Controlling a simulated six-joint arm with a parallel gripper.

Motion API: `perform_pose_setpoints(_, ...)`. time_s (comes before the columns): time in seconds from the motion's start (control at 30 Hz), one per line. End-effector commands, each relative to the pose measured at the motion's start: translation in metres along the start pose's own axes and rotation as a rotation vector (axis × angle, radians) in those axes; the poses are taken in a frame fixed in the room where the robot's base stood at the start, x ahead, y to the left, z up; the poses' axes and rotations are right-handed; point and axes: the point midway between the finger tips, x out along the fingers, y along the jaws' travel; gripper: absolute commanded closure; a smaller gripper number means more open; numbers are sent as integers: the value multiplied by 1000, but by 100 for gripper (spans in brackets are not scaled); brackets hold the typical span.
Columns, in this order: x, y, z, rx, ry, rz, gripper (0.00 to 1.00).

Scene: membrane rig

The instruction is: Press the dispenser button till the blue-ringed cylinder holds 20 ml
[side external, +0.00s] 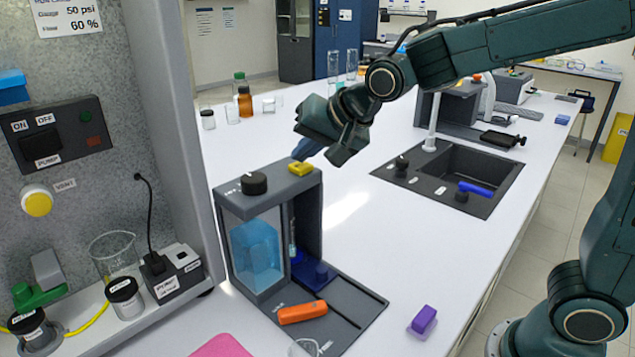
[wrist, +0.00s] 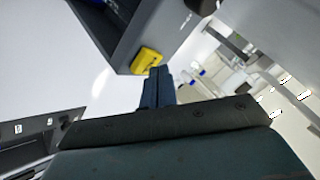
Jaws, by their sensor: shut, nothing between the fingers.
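The grey dispenser (side external: 232,206) stands on the white bench in the side external view, with blue liquid (side external: 257,254) in its tank. The yellow button (side external: 301,168) is on its top right; it also shows in the wrist view (wrist: 146,58). A cylinder with a blue base (side external: 312,272) stands under the dispenser's overhang, mostly hidden, and its liquid level cannot be read. My gripper (side external: 298,156) is shut and empty, its blue fingertips close above the button. In the wrist view the fingertips (wrist: 158,72) overlap the button's edge; I cannot tell if they touch it.
An orange object (side external: 302,312) lies on the dispenser's base, and a purple block (side external: 424,319) lies on the bench to its right. A dark sink (side external: 470,170) is further right. Bottles and glassware, including a brown bottle (side external: 245,103), stand behind. The bench between dispenser and sink is clear.

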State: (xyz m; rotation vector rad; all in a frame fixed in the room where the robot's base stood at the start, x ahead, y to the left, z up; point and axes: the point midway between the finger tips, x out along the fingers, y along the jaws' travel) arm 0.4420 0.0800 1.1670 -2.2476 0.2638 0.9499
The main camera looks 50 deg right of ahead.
Motion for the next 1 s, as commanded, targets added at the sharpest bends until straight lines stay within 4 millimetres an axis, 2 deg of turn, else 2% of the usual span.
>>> perform_pose_setpoints(1.0, 6, 5, 5, 0, -2, 2, 100)
